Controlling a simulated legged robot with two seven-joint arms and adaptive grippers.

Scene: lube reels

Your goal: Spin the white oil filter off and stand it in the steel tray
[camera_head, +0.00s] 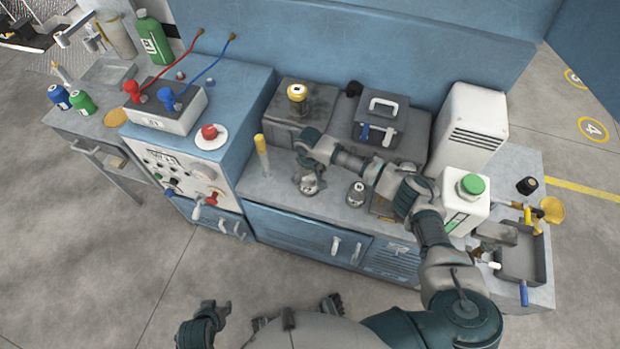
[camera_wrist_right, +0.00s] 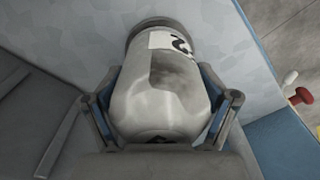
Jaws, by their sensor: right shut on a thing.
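My right gripper (camera_head: 309,178) is low over the bench, left of its middle. In the right wrist view its fingers (camera_wrist_right: 163,88) are shut on both sides of a whitish canister, the oil filter (camera_wrist_right: 160,110), with a dark band at its far end and a label. In the head view the gripper mostly hides the filter. A grey open tray (camera_head: 522,262) is at the right end of the bench, and a shallow metal tray (camera_head: 108,72) is on the left side table; I cannot tell which is the steel tray. My left gripper (camera_head: 217,308) is empty, low in front, fingertips apart.
A yellow-topped stick (camera_head: 262,150) stands left of my right gripper. A white jug with a green cap (camera_head: 463,198) stands near the right tray. A toolbox (camera_head: 380,128) is behind my forearm. The floor in front is clear.

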